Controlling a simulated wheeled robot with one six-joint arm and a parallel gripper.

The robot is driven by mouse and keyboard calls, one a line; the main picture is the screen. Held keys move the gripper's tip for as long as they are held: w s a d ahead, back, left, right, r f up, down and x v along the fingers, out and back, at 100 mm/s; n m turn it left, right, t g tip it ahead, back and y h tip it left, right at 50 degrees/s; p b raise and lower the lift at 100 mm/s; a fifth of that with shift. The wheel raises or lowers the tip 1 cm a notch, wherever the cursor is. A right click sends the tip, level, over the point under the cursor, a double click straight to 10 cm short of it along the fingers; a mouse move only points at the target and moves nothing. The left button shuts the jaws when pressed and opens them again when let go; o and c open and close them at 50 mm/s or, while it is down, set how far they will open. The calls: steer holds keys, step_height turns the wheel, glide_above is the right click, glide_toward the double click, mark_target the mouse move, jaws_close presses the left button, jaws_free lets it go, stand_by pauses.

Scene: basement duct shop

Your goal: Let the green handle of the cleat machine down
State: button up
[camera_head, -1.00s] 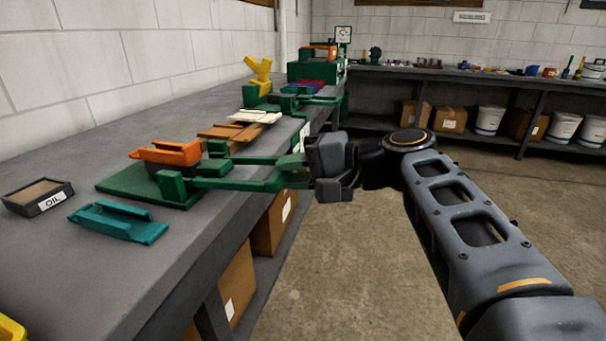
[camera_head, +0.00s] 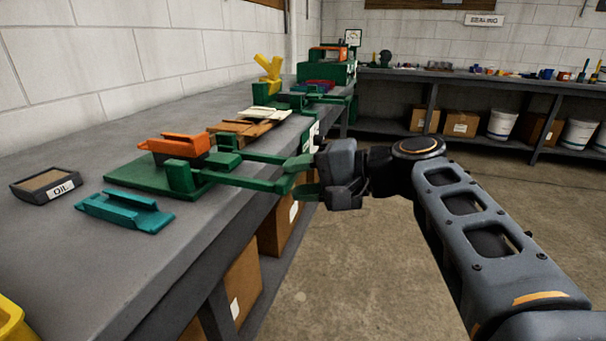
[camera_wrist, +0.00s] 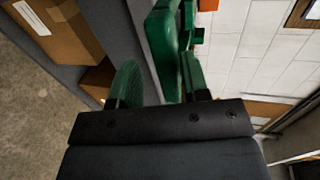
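The cleat machine has a green base plate (camera_head: 130,177) near the bench's front edge, with an orange piece (camera_head: 178,145) on it. Its green handle (camera_head: 235,182) has two arms that reach right, roughly level, past the bench edge. My gripper (camera_head: 303,177) is at the handle's right end, its green fingers apart. In the wrist view, a finger stands on each side (camera_wrist: 158,88), and the broad green handle end (camera_wrist: 163,45) shows between and beyond them. The right finger overlaps it closely; a gap shows at the left. I cannot tell whether they touch.
A teal piece (camera_head: 124,211) and an oil box (camera_head: 46,184) lie on the grey bench (camera_head: 95,265). Brown strips (camera_head: 240,127), a yellow part (camera_head: 270,75) and another green machine (camera_head: 325,75) stand farther back. Cardboard boxes (camera_head: 238,290) sit below. Open floor lies right.

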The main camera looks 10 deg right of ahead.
steer(key=shift+o, duration=0.9)
steer(key=shift+w+f, duration=0.1)
steer(key=shift+f, duration=0.1)
steer(key=shift+r, duration=0.15)
steer(key=shift+s+d+r, duration=0.2)
steer(key=shift+d+r, duration=0.05)
steer(key=shift+d, duration=0.2)
steer(key=p+v, duration=0.4)
steer(key=v, duration=0.8)
steer(key=shift+s+d, duration=0.3)
steer(key=shift+d, duration=0.05)
